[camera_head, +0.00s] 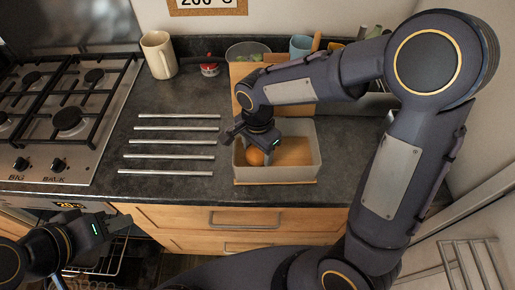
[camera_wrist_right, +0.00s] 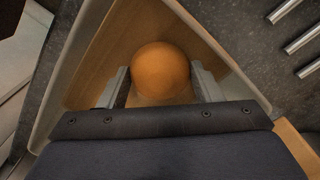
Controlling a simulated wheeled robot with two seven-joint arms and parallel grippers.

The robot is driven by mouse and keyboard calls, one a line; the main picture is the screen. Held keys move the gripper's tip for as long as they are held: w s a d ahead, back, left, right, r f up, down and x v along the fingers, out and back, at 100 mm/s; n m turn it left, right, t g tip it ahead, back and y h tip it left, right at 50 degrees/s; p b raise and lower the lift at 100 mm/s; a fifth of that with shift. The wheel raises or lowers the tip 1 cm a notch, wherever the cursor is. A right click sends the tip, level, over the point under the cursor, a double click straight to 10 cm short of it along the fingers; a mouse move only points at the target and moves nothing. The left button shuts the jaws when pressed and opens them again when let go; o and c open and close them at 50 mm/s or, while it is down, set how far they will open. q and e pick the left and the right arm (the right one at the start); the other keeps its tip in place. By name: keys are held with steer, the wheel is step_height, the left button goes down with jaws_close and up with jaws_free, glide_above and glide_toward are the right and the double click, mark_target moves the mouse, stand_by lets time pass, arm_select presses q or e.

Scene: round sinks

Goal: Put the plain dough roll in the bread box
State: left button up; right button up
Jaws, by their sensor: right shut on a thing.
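The plain dough roll (camera_wrist_right: 161,72) is a smooth, round, orange-brown ball, and it also shows in the head view (camera_head: 254,156). My right gripper (camera_wrist_right: 161,88) is shut on it, with one finger on each side. The roll is inside the left part of the bread box (camera_head: 308,136), a pale box with a wooden floor; I cannot tell whether it touches the floor. The box wall also shows in the wrist view (camera_wrist_right: 84,50). My left gripper (camera_head: 122,222) is at the lower left, in front of the counter, away from the box; its fingers look apart and empty.
Several metal bars (camera_head: 172,143) lie on the counter left of the box. A stove (camera_head: 62,118) is at the far left. A cream mug (camera_head: 159,54), a small red-labelled jar (camera_head: 209,68) and a blue cup (camera_head: 300,46) stand at the back. A wooden board (camera_head: 240,76) leans behind the box.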

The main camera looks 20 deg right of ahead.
steer(key=shift+f, duration=0.2)
steer(key=shift+f, duration=0.1)
steer(key=shift+f+b, duration=0.15)
steer(key=shift+b, duration=0.15)
steer(key=o, duration=1)
steer(key=shift+c, duration=0.2)
